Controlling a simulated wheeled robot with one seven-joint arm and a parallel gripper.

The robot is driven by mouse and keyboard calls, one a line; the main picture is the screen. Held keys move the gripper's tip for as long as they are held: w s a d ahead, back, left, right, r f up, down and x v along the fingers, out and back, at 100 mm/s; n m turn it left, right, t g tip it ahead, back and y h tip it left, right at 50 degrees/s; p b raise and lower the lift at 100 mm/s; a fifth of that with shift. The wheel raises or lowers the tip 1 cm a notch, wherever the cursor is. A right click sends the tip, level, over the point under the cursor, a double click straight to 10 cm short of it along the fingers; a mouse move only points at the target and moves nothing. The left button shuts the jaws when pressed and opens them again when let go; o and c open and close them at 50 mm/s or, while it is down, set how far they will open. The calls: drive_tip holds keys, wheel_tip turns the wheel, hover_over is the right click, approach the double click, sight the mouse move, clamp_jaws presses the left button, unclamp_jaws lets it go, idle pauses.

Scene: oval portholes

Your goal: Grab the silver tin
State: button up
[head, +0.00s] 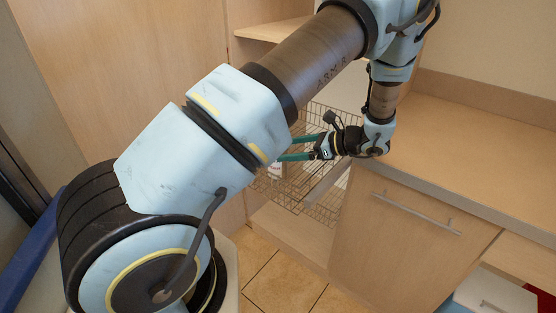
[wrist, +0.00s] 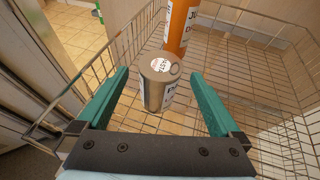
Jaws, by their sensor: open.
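The silver tin (wrist: 158,82) stands upright in a wire basket in the wrist view. It has a ring-pull lid with a round white label and a white label on its side. My gripper (wrist: 160,85) is open, with its two green fingers on either side of the tin and gaps showing between them and it. In the head view my gripper (head: 285,150) reaches leftward into the wire basket (head: 325,212). A small whitish patch by the fingers there is too small to identify.
An orange container (wrist: 180,28) stands right behind the tin in the basket. The basket's wire walls rise on both sides. In the head view a wooden counter (head: 480,135) and a cabinet door with a bar handle (head: 415,212) lie to the right of the basket.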

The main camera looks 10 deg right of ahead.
drive_tip(key=p+x, duration=0.2)
drive_tip(key=x, duration=0.1)
drive_tip(key=shift+w+a+f, duration=0.1)
drive_tip(key=shift+w+a, duration=0.1)
drive_tip(key=shift+a, duration=0.1)
drive_tip(key=shift+w+a+f, duration=0.2)
drive_tip(key=shift+a+f, duration=0.1)
clamp_jaws()
idle(0.4)
